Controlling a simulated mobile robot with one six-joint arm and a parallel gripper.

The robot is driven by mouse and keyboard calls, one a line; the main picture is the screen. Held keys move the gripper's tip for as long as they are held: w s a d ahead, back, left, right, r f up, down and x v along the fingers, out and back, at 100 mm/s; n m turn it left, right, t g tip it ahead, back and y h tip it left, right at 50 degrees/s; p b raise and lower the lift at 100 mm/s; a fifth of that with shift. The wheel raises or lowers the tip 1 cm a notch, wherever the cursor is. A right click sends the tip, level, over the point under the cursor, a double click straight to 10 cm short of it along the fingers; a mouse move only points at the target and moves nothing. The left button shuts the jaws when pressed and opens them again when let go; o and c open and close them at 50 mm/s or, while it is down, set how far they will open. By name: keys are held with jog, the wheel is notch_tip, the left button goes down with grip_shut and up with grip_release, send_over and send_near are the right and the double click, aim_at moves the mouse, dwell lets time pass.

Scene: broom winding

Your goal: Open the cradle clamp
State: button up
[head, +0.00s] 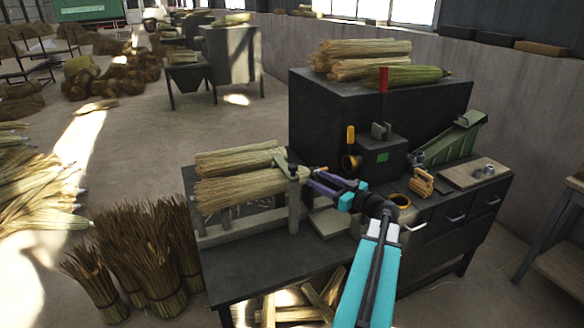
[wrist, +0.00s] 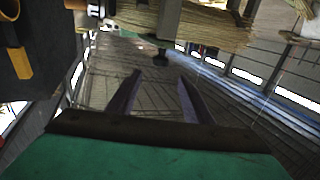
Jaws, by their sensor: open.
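The cradle (head: 247,226) is a pale frame on the left of the dark bench, with straw bundles (head: 240,190) lying in it. The cradle clamp (head: 292,198) is a grey upright and bar at the cradle's right end, across the straw. In the wrist view the clamp bar (wrist: 169,22) crosses the straw (wrist: 210,28), with a dark knob (wrist: 160,58) at its end. My gripper (head: 313,182) is beside the clamp on its right. In the wrist view its purple fingers (wrist: 160,80) are open and empty, and the knob shows just beyond the tips, between them.
A wooden-handled tool (head: 422,183) and a board (head: 474,173) lie at the bench's right. Upright straw bundles (head: 160,255) stand on the floor at the bench's left.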

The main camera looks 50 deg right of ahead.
aim_at(296, 169)
jog(key=w+p, duration=0.4)
jog(key=w, duration=0.9)
jog(key=shift+w+p, duration=0.1)
jog(key=shift+p, duration=0.2)
jog(key=shift+a, duration=0.1)
grip_shut()
